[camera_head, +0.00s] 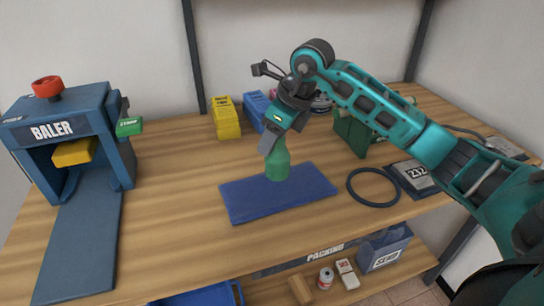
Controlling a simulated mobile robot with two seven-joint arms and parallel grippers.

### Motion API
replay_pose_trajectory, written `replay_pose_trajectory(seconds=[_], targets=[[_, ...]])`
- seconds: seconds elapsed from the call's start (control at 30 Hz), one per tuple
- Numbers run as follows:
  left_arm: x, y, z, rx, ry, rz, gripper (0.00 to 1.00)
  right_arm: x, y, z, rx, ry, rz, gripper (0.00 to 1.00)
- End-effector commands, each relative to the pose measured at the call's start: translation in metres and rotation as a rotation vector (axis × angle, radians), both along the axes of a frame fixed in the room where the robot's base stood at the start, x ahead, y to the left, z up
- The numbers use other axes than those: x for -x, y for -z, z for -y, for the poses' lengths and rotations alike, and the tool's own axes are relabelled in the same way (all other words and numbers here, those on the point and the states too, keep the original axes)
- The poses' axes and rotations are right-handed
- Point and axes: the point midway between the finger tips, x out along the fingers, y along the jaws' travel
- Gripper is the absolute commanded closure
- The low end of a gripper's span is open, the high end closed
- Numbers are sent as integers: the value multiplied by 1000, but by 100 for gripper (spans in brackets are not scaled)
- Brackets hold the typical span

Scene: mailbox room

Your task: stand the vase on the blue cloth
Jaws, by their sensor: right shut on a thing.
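The green vase (278,163) is upright over the blue cloth (255,203). Its base appears at or just above the cloth's back middle part; I cannot tell whether it touches. My right gripper (273,143) comes down from above and is shut on the upper part of the vase, hiding its top. The blue cloth lies flat near the table's front edge. My left gripper is not in view.
A blue baler (52,132) with a red knob stands at the left. Yellow (227,120) and blue (256,104) boxes stand behind the vase. A black ring (350,190) lies right of the cloth. Bare wood lies left of the cloth.

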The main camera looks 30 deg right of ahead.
Motion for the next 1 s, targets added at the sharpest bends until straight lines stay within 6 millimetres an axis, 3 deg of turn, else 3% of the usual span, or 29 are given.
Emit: replay_pose_trajectory(seconds=[0.17,0.43,1.0], targets=[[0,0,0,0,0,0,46,0,11,0,-1,0,1,100],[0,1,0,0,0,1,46,0,48,0,-1,1,-1,100],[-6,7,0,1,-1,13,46,0,61,0,2,0,-3,100]])
